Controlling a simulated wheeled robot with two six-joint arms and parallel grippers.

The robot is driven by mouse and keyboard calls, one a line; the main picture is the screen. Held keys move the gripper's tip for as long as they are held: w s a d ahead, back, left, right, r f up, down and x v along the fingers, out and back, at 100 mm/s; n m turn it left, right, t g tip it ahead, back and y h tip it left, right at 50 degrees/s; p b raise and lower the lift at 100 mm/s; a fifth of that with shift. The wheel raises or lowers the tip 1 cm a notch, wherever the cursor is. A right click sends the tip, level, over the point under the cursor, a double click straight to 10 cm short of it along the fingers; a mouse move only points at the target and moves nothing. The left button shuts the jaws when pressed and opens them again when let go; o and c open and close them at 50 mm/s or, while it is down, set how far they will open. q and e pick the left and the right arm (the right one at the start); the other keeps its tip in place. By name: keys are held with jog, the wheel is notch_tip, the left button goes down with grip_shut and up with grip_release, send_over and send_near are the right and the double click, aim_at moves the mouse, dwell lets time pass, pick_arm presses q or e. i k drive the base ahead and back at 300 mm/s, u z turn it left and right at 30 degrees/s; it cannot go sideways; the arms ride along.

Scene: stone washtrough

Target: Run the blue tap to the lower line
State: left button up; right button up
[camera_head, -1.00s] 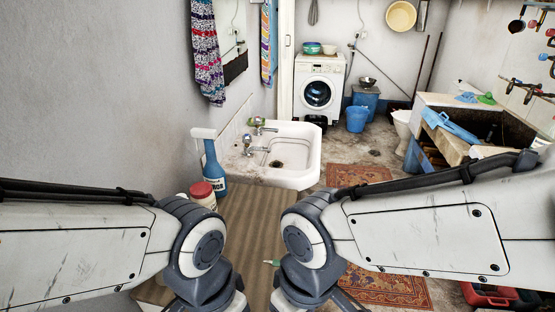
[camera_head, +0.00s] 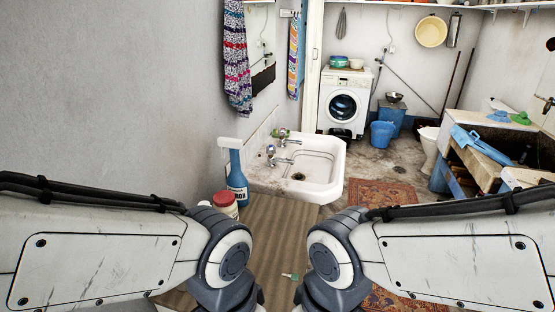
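A white washbasin (camera_head: 328,165) stands at the wall in the middle of the camera_head view, with two metal taps on its back ledge. The nearer tap (camera_head: 274,156) seems to have a bluish or purple top. The farther tap (camera_head: 284,137) has a green top. No water stream shows, and I cannot make out any line in the bowl. Both my arms reach in at the bottom, nearer to me than the basin. Their grippers lie below the picture's lower edge.
A blue spray bottle (camera_head: 237,178) and a red-lidded tub (camera_head: 224,204) stand left of the basin. A washing machine (camera_head: 343,105) and blue bucket (camera_head: 381,135) stand behind. A rug (camera_head: 380,192) lies on open floor.

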aim_at(269, 148)
jog(key=z, duration=0.05)
jog(key=k, duration=0.6)
jog(key=z, duration=0.9)
jog(key=i, duration=1.4)
jog(key=z, duration=0.75)
jog(key=i, duration=1.65)
jog(key=u, duration=1.05)
jog(key=i, duration=0.95)
jog(key=u, duration=1.25)
jog(key=i, duration=0.35)
jog(key=u, duration=0.25)
